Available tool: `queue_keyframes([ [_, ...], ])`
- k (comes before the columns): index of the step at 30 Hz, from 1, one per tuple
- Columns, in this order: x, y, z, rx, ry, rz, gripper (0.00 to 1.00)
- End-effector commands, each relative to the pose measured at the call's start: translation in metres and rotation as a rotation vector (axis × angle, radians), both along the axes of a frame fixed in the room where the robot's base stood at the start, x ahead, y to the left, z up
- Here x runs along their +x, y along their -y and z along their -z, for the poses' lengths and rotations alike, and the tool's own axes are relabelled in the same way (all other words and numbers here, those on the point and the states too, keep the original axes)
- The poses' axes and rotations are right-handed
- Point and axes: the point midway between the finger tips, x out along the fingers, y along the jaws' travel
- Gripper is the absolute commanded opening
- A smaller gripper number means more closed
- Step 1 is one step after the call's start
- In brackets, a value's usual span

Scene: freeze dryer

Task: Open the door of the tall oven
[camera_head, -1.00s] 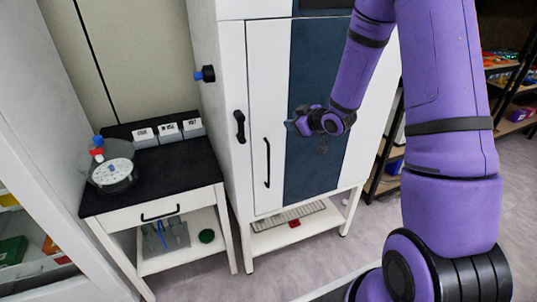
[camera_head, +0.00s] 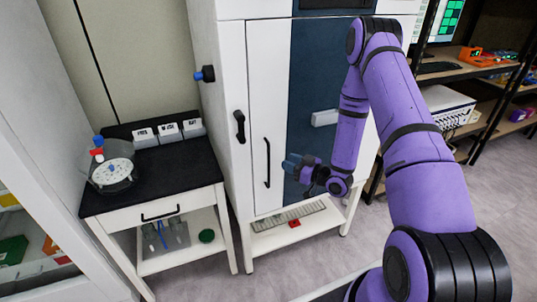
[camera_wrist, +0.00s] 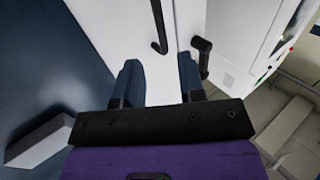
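The tall oven (camera_head: 222,100) is a white cabinet standing behind my arm. Its door (camera_head: 259,80), white with a dark blue panel, looks closed. A long black vertical bar handle (camera_head: 267,163) is on the door's left part. It also shows at the top of the wrist view (camera_wrist: 158,30). A shorter black handle (camera_head: 240,126) is on the frame to its left; it shows right of centre in the wrist view (camera_wrist: 202,50). My gripper (camera_head: 290,163) is just right of the long handle. In the wrist view its fingers (camera_wrist: 158,82) are apart with nothing between them.
A small black-topped table (camera_head: 170,171) with a round device (camera_head: 112,174) and small white boxes stands left of the oven. A pale block (camera_head: 324,118) sticks out of the blue panel. Shelves (camera_head: 470,70) stand at the right. Open floor lies in front of the oven.

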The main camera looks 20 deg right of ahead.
Motion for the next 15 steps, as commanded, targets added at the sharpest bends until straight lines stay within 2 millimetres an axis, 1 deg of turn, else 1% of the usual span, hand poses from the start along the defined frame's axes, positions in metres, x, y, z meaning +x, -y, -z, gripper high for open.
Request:
queue_keyframes([
  [1,0.006,-0.006,0.0,0.0,0.001,-0.004,0.36],
  [9,0.046,-0.033,-0.001,0.0,0.001,-0.004,0.36],
  [15,0.068,-0.046,-0.001,-0.001,0.001,-0.003,0.36],
])
